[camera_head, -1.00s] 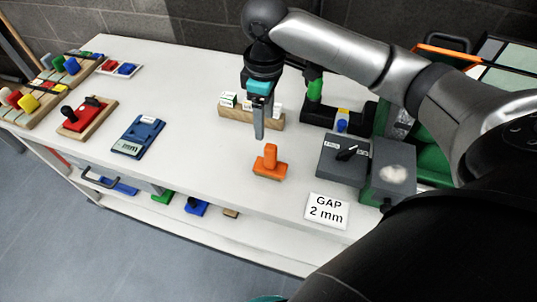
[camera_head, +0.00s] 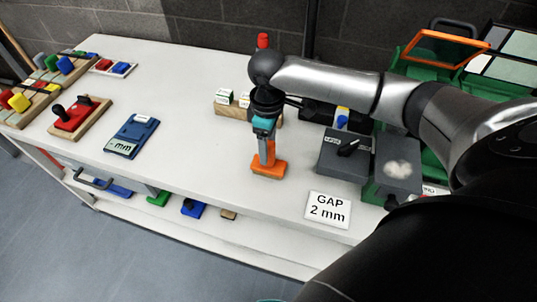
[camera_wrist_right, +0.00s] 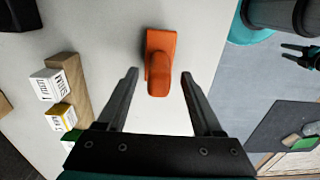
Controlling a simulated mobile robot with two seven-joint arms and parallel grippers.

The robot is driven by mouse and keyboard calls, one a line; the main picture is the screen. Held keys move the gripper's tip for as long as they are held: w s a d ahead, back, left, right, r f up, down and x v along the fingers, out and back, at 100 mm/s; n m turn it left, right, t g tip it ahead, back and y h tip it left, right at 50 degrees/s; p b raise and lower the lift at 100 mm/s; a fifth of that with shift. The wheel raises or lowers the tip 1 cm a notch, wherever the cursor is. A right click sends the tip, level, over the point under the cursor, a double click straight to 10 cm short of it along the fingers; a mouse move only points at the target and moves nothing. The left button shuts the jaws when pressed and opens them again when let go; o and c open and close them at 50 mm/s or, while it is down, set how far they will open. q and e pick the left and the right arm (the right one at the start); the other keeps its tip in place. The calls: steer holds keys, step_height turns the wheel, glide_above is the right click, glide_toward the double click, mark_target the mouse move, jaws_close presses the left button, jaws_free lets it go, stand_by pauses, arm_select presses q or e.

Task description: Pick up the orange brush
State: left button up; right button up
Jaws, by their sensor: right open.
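The orange brush (camera_head: 269,169) stands on the white table, its orange handle pointing up from a wider orange base. My right gripper (camera_head: 267,158) is over it, fingers pointing down, and hides part of the handle in the head view. In the right wrist view the brush (camera_wrist_right: 159,60) lies just ahead of the two fingertips, roughly centred. The right gripper (camera_wrist_right: 160,75) is open with nothing between its fingers there.
A white "GAP 2 mm" card (camera_head: 328,209) lies right of the brush.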

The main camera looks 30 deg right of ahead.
mark_target(269, 158)
steer(key=shift+d+f+b, duration=0.15)
steer(key=shift+f+b, duration=0.15)
steer(key=shift+f, duration=1.2)
steer(key=shift+c, duration=0.4)
jaws_close()
